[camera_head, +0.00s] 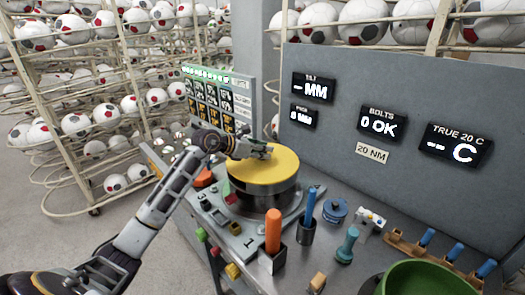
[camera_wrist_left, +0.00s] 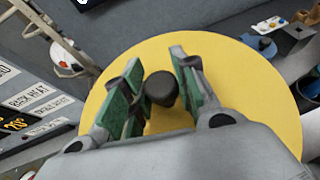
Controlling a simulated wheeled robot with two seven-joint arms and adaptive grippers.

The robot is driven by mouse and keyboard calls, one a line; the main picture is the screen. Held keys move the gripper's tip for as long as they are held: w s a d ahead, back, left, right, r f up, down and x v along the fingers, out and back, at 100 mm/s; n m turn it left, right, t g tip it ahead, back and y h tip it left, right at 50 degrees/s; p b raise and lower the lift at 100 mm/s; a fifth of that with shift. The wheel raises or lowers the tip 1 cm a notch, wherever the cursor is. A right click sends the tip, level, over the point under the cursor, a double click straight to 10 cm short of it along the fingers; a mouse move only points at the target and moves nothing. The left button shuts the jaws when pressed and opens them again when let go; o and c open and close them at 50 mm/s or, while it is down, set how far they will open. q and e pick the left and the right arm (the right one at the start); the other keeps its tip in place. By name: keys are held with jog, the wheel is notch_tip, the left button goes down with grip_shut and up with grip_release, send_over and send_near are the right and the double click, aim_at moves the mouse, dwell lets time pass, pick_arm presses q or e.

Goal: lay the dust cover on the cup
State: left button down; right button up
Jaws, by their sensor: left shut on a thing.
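The dust cover (camera_head: 275,168) is a flat yellow disc with a dark knob. It also fills the middle of the left wrist view (camera_wrist_left: 235,75). The cup (camera_head: 262,198) is a dark metal cylinder on a grey base, directly beneath the cover in the head view. The cover looks level and roughly centred over it; I cannot tell whether it rests on the rim or hangs just above. My left gripper (camera_head: 262,150) is shut on the cover's knob (camera_wrist_left: 160,88), between green finger pads (camera_wrist_left: 158,85). My right gripper is out of view.
Right of the cup stand an orange-handled tool (camera_head: 273,232), a holder with a blue tool (camera_head: 307,230), a teal peg (camera_head: 347,245) and a green bowl (camera_head: 425,278). A grey panel with displays (camera_head: 400,100) rises behind. Ball racks (camera_head: 80,110) stand at left.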

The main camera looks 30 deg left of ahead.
pick_arm(q)
jog(key=c, duration=1.1)
grip_release()
jog(key=shift+o, duration=0.2)
jog(key=shift+f, duration=0.1)
jog(key=shift+v, duration=6.05)
